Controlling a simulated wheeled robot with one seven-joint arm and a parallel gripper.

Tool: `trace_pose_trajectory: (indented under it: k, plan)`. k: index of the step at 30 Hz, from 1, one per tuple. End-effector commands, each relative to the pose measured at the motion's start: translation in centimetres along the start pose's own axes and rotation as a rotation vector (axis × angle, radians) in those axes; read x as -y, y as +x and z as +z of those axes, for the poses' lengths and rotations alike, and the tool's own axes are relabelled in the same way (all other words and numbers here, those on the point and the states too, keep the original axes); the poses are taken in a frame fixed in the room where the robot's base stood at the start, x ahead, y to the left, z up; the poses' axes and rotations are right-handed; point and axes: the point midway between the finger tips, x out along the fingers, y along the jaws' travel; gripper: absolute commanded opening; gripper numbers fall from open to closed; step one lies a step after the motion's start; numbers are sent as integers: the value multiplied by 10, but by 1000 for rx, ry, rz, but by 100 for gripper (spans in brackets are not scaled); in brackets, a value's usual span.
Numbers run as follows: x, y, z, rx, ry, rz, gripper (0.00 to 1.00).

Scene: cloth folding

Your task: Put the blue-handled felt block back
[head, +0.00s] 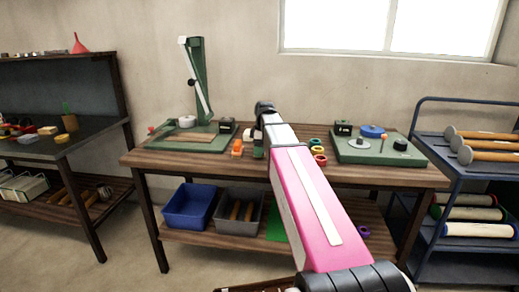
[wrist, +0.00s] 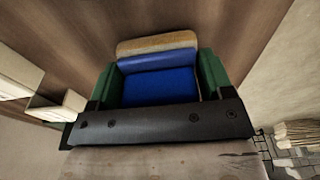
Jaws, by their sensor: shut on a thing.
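The blue-handled felt block (wrist: 158,85) fills the middle of the wrist view, with a blue grip and a tan felt edge. My gripper (wrist: 160,78) is shut on it, with a green finger at each side. A brown wooden surface shows behind the block; I cannot tell whether they touch. In the head view my pink and white arm reaches over the wooden workbench (head: 205,160), and its end is near the middle of the bench. The block cannot be made out there. No empty place for the block can be identified.
A green press (head: 200,85) stands on the bench's left, beside an orange item (head: 237,147). Several coloured rings (head: 318,150) and a green board (head: 375,152) lie right. Blue (head: 188,206) and grey (head: 238,210) bins are on the lower shelf. A trolley (head: 440,150) stands right.

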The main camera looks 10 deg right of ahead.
Motion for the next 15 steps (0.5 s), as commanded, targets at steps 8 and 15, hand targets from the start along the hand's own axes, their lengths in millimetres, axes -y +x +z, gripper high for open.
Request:
trace_pose_trajectory:
  k: [8, 15]
  plan:
    - [0, 5, 1, 0, 0, 0, 55]
    - [0, 9, 1, 0, 0, 0, 55]
